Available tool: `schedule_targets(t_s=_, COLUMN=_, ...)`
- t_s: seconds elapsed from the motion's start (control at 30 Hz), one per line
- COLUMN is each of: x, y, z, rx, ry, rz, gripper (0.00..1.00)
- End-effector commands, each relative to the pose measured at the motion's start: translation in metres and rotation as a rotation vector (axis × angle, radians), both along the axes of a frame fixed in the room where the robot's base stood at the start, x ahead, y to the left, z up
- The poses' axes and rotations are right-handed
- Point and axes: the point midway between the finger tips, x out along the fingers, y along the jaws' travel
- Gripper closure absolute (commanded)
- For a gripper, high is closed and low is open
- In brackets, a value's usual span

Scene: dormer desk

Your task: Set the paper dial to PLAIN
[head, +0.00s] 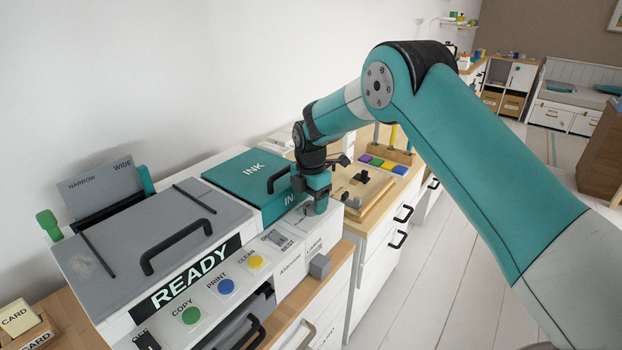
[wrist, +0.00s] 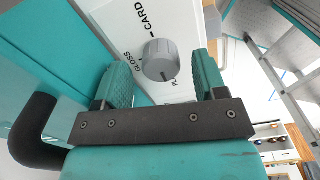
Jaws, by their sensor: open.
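The paper dial (wrist: 160,60) is a round grey knob on a white panel in the wrist view. CARD is printed above it, GLOSS beside it at left, and a partly hidden label starting with PL below. My gripper (wrist: 162,75) is open, with one teal finger on each side of the knob. Clear gaps show between fingers and knob. In the head view my gripper (head: 318,203) is low over the printer's right end and hides the dial.
The printer's READY display (head: 188,279) and COPY, PRINT and CLEAN buttons (head: 227,286) face the front. The teal INK cover (head: 248,176) with a black handle is close beside my gripper. A wooden tray (head: 365,190) lies to the right.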

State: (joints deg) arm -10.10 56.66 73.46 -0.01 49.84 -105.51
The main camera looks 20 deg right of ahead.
Motion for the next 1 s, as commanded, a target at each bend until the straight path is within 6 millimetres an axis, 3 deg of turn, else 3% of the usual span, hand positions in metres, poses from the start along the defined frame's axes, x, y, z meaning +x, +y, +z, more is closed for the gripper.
schedule_targets(t_s=0.17, x=0.001, y=0.000, z=0.031, rx=0.001, ry=-0.005, rz=0.000, gripper=0.35)
schedule_targets(t_s=0.6, x=0.001, y=0.000, z=0.139, rx=0.001, ry=-0.004, rz=0.000, gripper=0.35)
schedule_targets(t_s=0.8, x=0.001, y=0.000, z=0.163, rx=0.000, ry=-0.003, rz=0.000, gripper=0.35)
schedule_targets(t_s=1.0, x=0.000, y=0.000, z=0.168, rx=0.000, ry=0.000, rz=0.000, gripper=0.35)
